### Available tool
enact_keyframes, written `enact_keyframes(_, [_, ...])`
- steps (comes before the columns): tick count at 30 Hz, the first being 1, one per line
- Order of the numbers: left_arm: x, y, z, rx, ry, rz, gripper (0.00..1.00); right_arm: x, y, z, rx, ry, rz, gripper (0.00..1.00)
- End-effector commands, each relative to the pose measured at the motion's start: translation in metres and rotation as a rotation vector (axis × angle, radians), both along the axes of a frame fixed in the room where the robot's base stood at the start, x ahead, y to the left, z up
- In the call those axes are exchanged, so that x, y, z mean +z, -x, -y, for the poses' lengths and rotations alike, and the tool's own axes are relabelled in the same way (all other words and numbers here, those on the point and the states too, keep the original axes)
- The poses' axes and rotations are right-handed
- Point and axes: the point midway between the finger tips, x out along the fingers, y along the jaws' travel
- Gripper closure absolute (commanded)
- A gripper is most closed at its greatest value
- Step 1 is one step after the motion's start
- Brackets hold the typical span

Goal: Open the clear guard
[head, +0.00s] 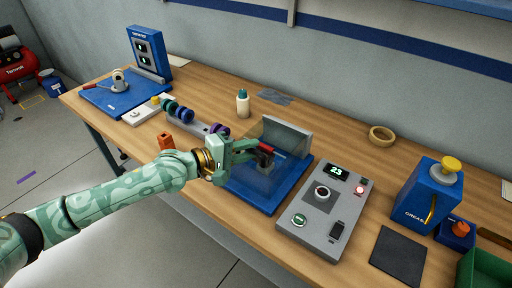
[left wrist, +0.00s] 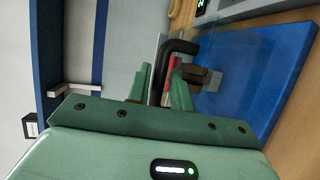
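The clear guard (head: 252,176) is a see-through panel standing over a blue base plate (head: 262,200) with a grey upright block (head: 287,136) behind. In the left wrist view the guard's black bent handle (left wrist: 180,46) passes between the fingers of my left gripper (left wrist: 160,88). In the head view my left gripper (head: 246,150) is at the guard's upper left side, next to a red part (head: 266,148). The fingers are close around the handle; I cannot tell whether both touch it. The guard looks lowered, though its edges are faint. My right gripper is not in view.
A grey control box (head: 325,212) with dial and display stands right of the base plate. A blue grease dispenser (head: 427,194) and a dark pad (head: 397,256) lie farther right. A bottle (head: 243,103) stands behind.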

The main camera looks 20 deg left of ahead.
Motion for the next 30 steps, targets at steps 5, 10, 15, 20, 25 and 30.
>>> enact_keyframes(5, [-0.005, -0.015, 0.014, 0.0, 0.0, 0.0, 0.78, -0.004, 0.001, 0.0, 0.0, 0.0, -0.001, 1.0])
enact_keyframes(10, [-0.005, -0.019, 0.017, 0.0, -0.001, 0.0, 0.78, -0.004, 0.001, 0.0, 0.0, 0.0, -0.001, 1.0])
enact_keyframes(15, [-0.005, -0.019, 0.017, 0.0, -0.001, 0.0, 0.78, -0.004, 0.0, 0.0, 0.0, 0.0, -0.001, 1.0])
enact_keyframes(20, [-0.005, -0.019, 0.017, 0.0, -0.001, 0.0, 1.0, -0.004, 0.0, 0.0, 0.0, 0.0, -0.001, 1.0])
enact_keyframes(25, [-0.004, -0.019, 0.017, 0.001, -0.003, -0.003, 1.0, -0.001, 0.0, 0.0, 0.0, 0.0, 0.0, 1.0])
enact_keyframes(30, [0.008, -0.021, 0.018, 0.001, -0.014, -0.03, 1.0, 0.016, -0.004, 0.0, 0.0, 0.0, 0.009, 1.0])
